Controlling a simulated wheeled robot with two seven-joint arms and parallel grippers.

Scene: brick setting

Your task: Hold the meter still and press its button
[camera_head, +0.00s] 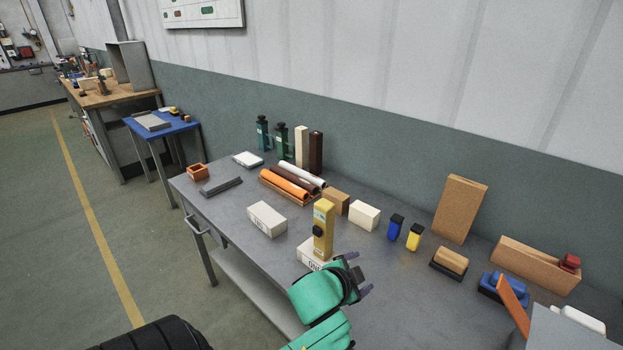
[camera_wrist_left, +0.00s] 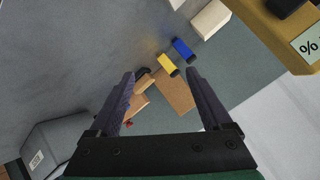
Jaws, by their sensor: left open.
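The meter (camera_head: 323,232) is a tall yellow block standing upright on the grey table, with a dark round knob or button on its front. In the left wrist view the yellow meter (camera_wrist_left: 275,28) shows only in part at the top right, with a dark part and a "%" label. My left gripper (camera_head: 360,273) is just right of and nearer than the meter, apart from it. In the left wrist view its two dark fingers (camera_wrist_left: 162,76) are spread with nothing gripped between them. My right gripper is in neither view.
A white labelled box (camera_head: 309,255) is beside the meter's base, partly hidden by my left gripper. Another white box (camera_head: 267,219) lies to the left. Blue (camera_head: 395,227) and yellow (camera_head: 415,237) small containers stand to the right. Orange and brown rolls (camera_head: 285,185) lie behind.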

